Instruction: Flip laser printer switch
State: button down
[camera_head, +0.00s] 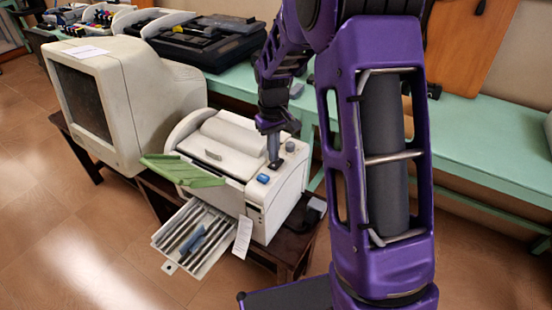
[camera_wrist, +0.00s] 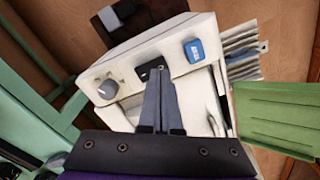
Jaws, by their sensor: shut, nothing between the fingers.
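The white laser printer (camera_head: 222,160) stands on a low dark wooden table, with a green flap and a pulled-out tray in front. In the wrist view its top panel (camera_wrist: 130,72) carries a black rocker switch (camera_wrist: 152,66) between a grey knob (camera_wrist: 107,89) and a blue button (camera_wrist: 194,50). My gripper (camera_wrist: 159,74) is shut and empty, its fingertips at the near edge of the black switch, partly covering it. I cannot tell whether they touch. In the head view my gripper (camera_head: 273,163) points down onto the panel, beside the blue button (camera_head: 263,178).
An old beige monitor (camera_head: 130,95) stands left of the printer. The green flap (camera_head: 183,170) and the tray (camera_head: 200,238) stick out at the front. A white paper tag (camera_head: 242,237) hangs from the printer. A turquoise bench (camera_head: 465,135) runs behind, with other devices on it.

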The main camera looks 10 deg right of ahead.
aim_at(274, 165)
jog(key=shift+r+p, duration=1.7)
jog(key=shift+r, duration=0.8)
